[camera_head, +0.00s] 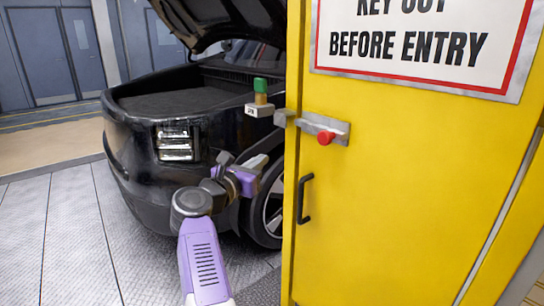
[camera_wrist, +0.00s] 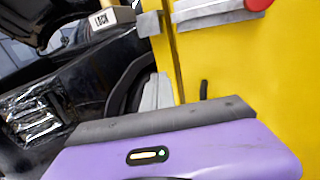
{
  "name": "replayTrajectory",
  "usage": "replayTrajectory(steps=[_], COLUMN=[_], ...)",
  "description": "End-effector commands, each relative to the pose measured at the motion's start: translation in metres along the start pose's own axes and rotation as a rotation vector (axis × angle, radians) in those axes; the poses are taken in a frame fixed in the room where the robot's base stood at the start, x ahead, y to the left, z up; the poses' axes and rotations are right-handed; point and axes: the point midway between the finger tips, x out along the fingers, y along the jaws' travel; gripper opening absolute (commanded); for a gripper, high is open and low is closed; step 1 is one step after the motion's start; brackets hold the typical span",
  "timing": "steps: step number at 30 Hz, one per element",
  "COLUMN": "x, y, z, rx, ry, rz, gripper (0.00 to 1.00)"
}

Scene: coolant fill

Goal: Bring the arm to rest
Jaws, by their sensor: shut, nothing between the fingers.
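My gripper (camera_head: 260,159) is in front of the black car's corner, left of the yellow door (camera_head: 400,220). My purple and grey arm reaches up to it from the bottom of the head view. The gripper is shut and empty. In the wrist view its grey fingertips (camera_wrist: 155,88) show beyond the purple housing, pointing towards the edge of the yellow door. A small block (camera_head: 260,110) with a green-topped piece (camera_head: 260,86) on it sits above the gripper, apart from it. In the wrist view this block (camera_wrist: 112,18) reads "LOCK".
The black car (camera_head: 130,125) stands close behind my arm with its lid raised. The yellow door bears a grey latch (camera_head: 335,127) with a red knob (camera_head: 325,137), a black handle (camera_head: 304,200) and a sign (camera_head: 420,45). Open floor (camera_head: 55,240) lies at the left.

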Motion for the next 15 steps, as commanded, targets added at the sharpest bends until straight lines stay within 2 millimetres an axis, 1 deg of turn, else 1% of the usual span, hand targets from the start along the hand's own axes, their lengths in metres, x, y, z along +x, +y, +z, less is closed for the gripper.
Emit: replayTrajectory(steps=[1, 5, 7, 8, 12, 13, 15], x=[-0.004, -0.008, -0.008, -0.008, -0.009, -0.010, -0.015], y=[0.001, 0.004, 0.008, 0.009, 0.004, 0.000, -0.011], z=[0.000, 0.000, 0.004, 0.009, 0.058, 0.068, 0.078], rx=[0.000, -0.030, -0.085, -0.117, -0.250, -0.295, -0.420], ry=[0.000, -0.002, -0.018, -0.035, -0.162, -0.201, -0.289], rz=[0.000, 0.002, 0.017, 0.022, 0.017, 0.012, -0.010], gripper=[0.00, 0.00, 0.00, 0.00, 0.00, 0.00, 0.00])
